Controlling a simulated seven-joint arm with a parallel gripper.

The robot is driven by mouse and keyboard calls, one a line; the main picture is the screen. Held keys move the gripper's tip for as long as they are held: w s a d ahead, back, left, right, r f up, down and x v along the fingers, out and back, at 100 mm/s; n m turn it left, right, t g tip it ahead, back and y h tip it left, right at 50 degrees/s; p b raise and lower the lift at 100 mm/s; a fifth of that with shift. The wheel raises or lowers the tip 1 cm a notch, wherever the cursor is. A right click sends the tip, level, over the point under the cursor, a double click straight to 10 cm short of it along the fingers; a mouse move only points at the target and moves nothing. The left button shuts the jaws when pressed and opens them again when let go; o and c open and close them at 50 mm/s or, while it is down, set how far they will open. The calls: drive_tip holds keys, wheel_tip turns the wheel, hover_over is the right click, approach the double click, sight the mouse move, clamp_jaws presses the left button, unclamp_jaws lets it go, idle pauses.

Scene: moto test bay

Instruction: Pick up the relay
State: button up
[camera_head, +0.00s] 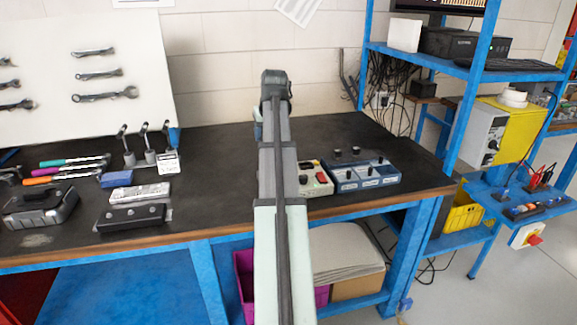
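My arm rises through the middle of the head view, and its far visible end is a dark joint above the bench. I see no gripper fingers, so I cannot tell whether the gripper is open or what it holds. I cannot pick out the relay for certain. Small devices lie on the dark workbench (225,200): a blue box with knobs (365,178), a pale box with red and green parts (315,182) partly hidden by my arm, and a black block (133,217) at left. My arm hides part of the bench's middle.
A wrench board (95,90) stands behind. A blue shelf frame (458,120) rises at right.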

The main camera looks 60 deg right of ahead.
drive_tip(key=s+d+m, duration=0.1)
drive_tip(key=s+d, duration=0.1)
drive_tip(key=s, duration=0.6)
drive_tip(key=shift+g, duration=0.3)
drive_tip(key=shift+d+x, duration=0.1)
drive_tip(key=shift+x, duration=3.15)
drive_tip(key=shift+d+x, duration=0.15)
drive_tip(key=shift+x, duration=3.1)
drive_tip(key=shift+r, duration=0.1)
drive_tip(key=shift+c, duration=0.3)
clamp_jaws()
